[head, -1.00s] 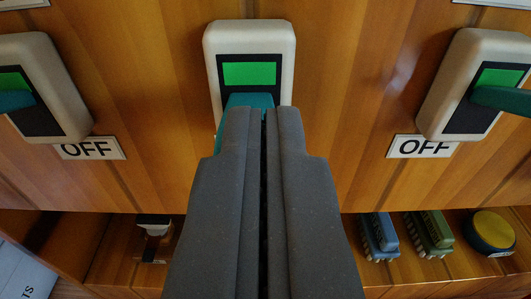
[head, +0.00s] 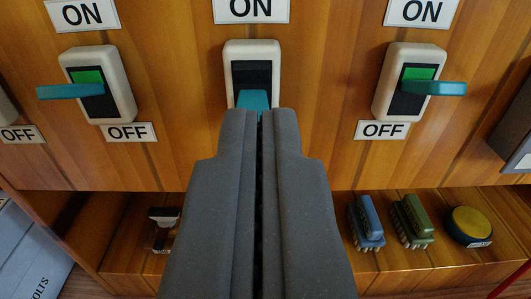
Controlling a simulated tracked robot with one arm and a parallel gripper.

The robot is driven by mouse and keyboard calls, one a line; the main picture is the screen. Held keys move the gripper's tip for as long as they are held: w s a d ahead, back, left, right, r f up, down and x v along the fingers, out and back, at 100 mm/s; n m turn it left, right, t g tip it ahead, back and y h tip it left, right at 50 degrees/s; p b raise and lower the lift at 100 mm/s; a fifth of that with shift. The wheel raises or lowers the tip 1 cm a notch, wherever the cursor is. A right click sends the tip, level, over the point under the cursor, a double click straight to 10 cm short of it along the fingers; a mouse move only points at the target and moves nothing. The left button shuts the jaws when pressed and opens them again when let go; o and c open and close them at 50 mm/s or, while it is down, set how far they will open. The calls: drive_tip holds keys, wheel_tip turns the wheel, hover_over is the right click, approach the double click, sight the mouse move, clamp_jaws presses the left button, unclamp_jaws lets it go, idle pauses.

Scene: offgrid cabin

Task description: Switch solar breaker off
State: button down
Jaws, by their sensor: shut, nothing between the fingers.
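Three white breakers with teal levers are on the wooden wall, each under an ON label. The middle breaker (head: 252,52) shows a dark window with no green, and its teal lever (head: 252,99) is low, just beyond my fingertips. My gripper (head: 259,112) is shut and empty in front of it and hides its lower part; I cannot tell whether it touches the lever. The left breaker (head: 119,80) and right breaker (head: 388,83) show green above levers that stick out sideways. No name marking the solar breaker is readable.
Below the panel is a wooden shelf (head: 400,262) with a blue block (head: 368,220), a green block (head: 412,218), a round yellow-topped item (head: 472,225) and a small dark-and-white item (head: 163,228). A grey box (head: 30,255) is at lower left.

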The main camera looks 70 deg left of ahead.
drive_tip(key=shift+f+v, duration=0.2)
drive_tip(key=shift+v, duration=0.7)
drive_tip(key=shift+f+v, duration=0.2)
drive_tip(key=shift+v, duration=0.7)
drive_tip(key=shift+f+v, duration=0.2)
drive_tip(key=shift+v, duration=0.75)
drive_tip(key=shift+s+a, duration=0.1)
